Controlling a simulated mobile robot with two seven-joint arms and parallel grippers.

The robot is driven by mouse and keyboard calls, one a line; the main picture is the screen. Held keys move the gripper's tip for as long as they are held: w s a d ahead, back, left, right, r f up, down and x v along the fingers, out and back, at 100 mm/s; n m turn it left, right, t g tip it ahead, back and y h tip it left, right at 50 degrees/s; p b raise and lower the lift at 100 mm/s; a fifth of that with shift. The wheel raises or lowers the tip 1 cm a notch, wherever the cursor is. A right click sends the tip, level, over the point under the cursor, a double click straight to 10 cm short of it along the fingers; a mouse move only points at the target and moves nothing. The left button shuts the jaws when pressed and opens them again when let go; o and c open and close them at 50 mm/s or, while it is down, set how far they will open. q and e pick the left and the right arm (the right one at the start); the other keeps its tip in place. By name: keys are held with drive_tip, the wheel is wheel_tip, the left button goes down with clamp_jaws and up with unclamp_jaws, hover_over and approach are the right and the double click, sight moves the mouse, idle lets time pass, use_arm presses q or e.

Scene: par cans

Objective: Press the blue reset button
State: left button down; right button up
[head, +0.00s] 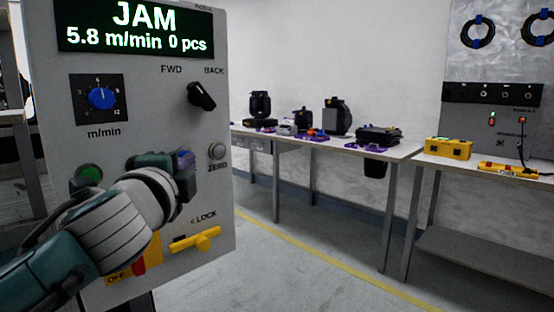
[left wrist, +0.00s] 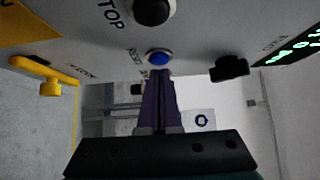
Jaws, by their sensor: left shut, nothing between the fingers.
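The blue reset button (left wrist: 159,57) is a small round button on the grey control panel (head: 150,45). In the left wrist view it lies just beyond the fingertips of my left gripper (left wrist: 160,76). Whether the tips touch it cannot be told. The purple fingers are shut together with nothing between them. In the head view my left gripper (head: 186,162) is in front of the panel between the green button and the ZERO button, and it largely hides the blue button. My right gripper is not in view.
The panel has a green button (head: 88,174), a ZERO button (head: 217,151), a blue speed knob (head: 102,98), a FWD/BACK switch (head: 201,95) and a yellow lock handle (head: 197,239). The display reads JAM. Benches with equipment stand behind; the floor between is clear.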

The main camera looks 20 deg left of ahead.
use_arm(q)
drive_tip(key=shift+w+a, duration=0.1)
drive_tip(key=shift+a, duration=0.15)
